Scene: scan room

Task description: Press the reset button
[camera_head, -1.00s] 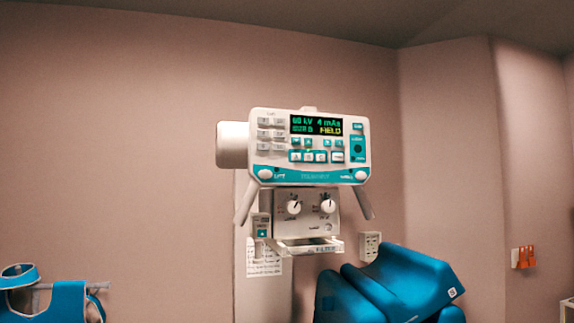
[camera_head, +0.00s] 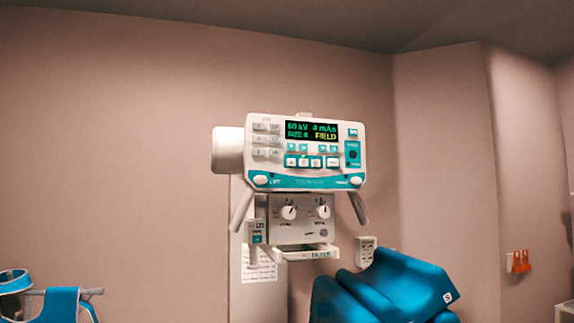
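A white and teal control panel (camera_head: 305,181) of a wall-side x-ray unit is in the middle of the head view. A row of white buttons (camera_head: 303,162) lies below the display. A small button (camera_head: 352,132) and a dark round control (camera_head: 352,153) are at its right. The labels are too small to tell which one is the reset button. My gripper is not in view.
Below the panel is a grey box with two knobs (camera_head: 289,212) and a clear-edged tray (camera_head: 308,253). Angled handles (camera_head: 241,210) flank it. A blue padded seat (camera_head: 400,290) stands at lower right, and blue aprons (camera_head: 62,303) hang at lower left. Orange items (camera_head: 517,262) are on the right wall.

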